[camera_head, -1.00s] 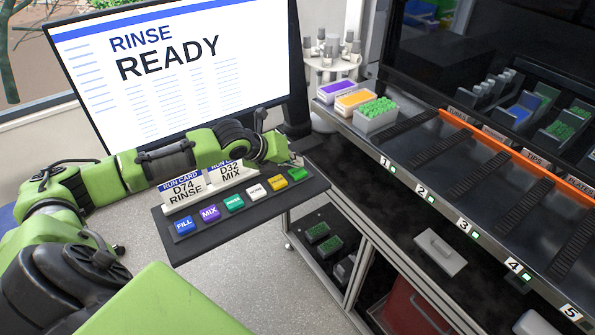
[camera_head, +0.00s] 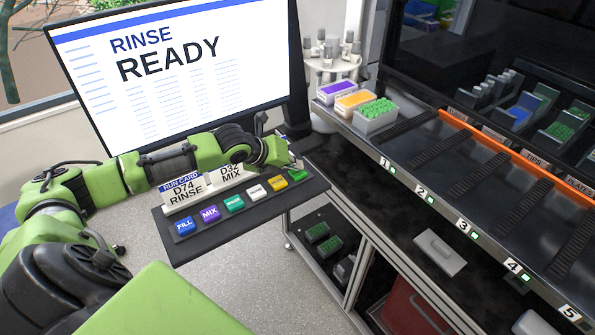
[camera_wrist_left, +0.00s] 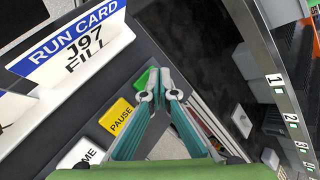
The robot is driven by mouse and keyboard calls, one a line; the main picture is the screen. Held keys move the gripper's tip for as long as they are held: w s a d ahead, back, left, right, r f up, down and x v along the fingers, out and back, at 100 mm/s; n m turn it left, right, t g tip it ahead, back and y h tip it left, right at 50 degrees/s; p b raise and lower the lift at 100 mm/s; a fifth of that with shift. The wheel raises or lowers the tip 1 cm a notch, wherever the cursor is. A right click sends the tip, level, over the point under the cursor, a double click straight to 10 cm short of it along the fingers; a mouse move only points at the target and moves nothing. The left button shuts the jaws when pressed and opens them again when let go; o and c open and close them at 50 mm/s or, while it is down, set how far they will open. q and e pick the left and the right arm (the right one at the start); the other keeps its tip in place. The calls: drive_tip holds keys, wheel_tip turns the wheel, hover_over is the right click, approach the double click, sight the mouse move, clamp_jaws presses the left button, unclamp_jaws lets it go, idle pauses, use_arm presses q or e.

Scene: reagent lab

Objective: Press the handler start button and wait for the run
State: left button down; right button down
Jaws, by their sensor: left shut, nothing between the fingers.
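My left gripper (camera_head: 294,164) is shut and empty, over the right end of the dark button panel (camera_head: 222,232). Its fingertips show in the left wrist view (camera_wrist_left: 164,88), beside the green button (camera_wrist_left: 143,78) and partly over it; whether they touch it I cannot tell. In the head view the green button (camera_head: 296,176) sits at the end of the row, partly behind the fingertips, its label unreadable. The yellow PAUSE button (camera_wrist_left: 119,118) is next to it. The monitor (camera_head: 180,70) reads "RINSE READY". My right gripper is out of view.
FILL (camera_head: 185,225), MIX (camera_head: 210,213) and other buttons line the panel. Run cards (camera_head: 183,191) stand behind them.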

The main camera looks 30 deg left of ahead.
sight(296, 173)
use_arm(q)
drive_tip(key=shift+f, duration=0.55)
idle(0.6)
drive_tip(key=shift+r, duration=0.1)
drive_tip(key=shift+r+p, duration=0.9)
drive_tip(key=shift+p, duration=0.15)
wheel_tip(296, 173, up, 5)
drive_tip(key=p, duration=0.5)
drive_tip(key=shift+r, duration=0.1)
drive_tip(key=shift+d+f, duration=0.1)
drive_tip(key=shift+f, duration=0.1)
idle(0.4)
